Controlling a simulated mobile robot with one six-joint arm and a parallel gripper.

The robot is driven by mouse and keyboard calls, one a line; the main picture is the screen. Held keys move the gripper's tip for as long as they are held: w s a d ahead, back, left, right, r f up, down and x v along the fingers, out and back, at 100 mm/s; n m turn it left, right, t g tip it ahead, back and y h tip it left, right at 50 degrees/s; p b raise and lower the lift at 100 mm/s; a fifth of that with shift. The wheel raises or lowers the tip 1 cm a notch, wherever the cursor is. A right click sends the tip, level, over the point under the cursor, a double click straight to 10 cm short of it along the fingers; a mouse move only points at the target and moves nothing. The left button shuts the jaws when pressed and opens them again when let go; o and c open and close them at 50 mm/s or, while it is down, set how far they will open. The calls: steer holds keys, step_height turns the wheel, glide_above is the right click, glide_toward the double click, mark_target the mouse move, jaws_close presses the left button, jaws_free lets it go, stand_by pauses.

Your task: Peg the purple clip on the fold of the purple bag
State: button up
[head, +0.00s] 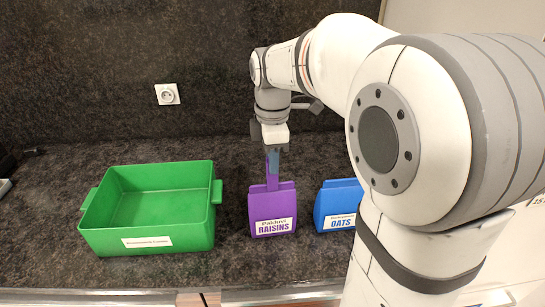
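The purple bag (272,208), labelled "Paldurf RAISINS", stands upright on the dark counter, its folded top facing up. My gripper (272,160) points straight down just above the bag's top. A narrow upright purple piece (271,180), which looks like the purple clip, is in line with the fingertips and meets the bag's top edge. I cannot tell whether it grips the fold or only stands in front of or behind it. The fingers are seen nearly edge-on, so their gap is hidden.
A blue bag (338,205) labelled "OATS" stands to the right, partly behind my arm. An empty-looking green crate (172,240) with side handles stands to the left. A wall socket (167,94) is on the dark back wall. The counter's front edge is close below the bags.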

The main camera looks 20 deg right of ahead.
steer(key=shift+o, duration=0.6)
steer(key=o, duration=0.6)
steer(key=shift+r, duration=0.15)
step_height(320, 180, up, 8)
steer(key=shift+f, duration=0.2)
steer(key=s+f+m+t, duration=0.3)
steer(key=s+f+m, duration=0.9)
steer(key=s+m, duration=0.4)
steer(key=shift+d+f+m, duration=0.3)
steer(key=shift+f+m, duration=0.1)
